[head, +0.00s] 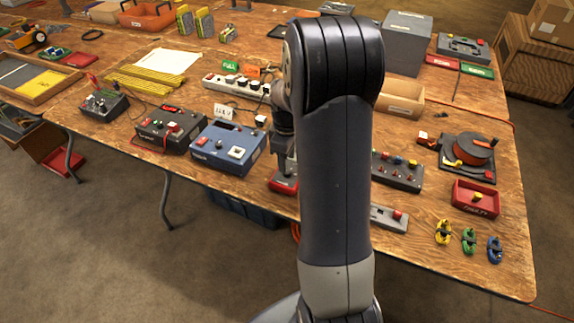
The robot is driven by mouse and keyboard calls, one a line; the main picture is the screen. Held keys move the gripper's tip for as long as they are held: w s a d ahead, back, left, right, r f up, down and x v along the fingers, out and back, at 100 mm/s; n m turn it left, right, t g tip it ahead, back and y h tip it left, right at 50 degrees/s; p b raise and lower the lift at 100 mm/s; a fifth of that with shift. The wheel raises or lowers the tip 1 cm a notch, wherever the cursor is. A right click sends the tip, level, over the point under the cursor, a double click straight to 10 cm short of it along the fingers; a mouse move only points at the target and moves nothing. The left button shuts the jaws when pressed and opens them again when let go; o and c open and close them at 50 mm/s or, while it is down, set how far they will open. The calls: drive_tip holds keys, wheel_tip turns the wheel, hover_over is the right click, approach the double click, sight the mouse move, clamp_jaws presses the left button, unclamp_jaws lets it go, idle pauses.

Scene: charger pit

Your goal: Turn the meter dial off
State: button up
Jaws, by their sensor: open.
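A red-cased device (284,186), which looks like the meter, lies at the table's front edge in the middle of the head view. My arm covers much of it. Its dial is hidden, so I cannot tell where the dial points. My gripper (286,168) hangs downward just above this device, partly behind my arm. Its fingers are small and dark here, and they are open. I cannot tell whether they touch the device or stand around its dial.
A blue charger box (228,148) stands close to the left. A white power strip (237,85) lies behind. A grey button box (398,170) is to the right, with a red tray (475,198) farther right.

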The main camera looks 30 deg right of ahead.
sight(287, 173)
wheel_tip(287, 173, up, 7)
drive_tip(key=shift+f, duration=0.2)
drive_tip(key=shift+f, duration=0.1)
wheel_tip(287, 173, down, 11)
drive_tip(key=shift+r, duration=0.2)
idle(0.5)
idle(0.3)
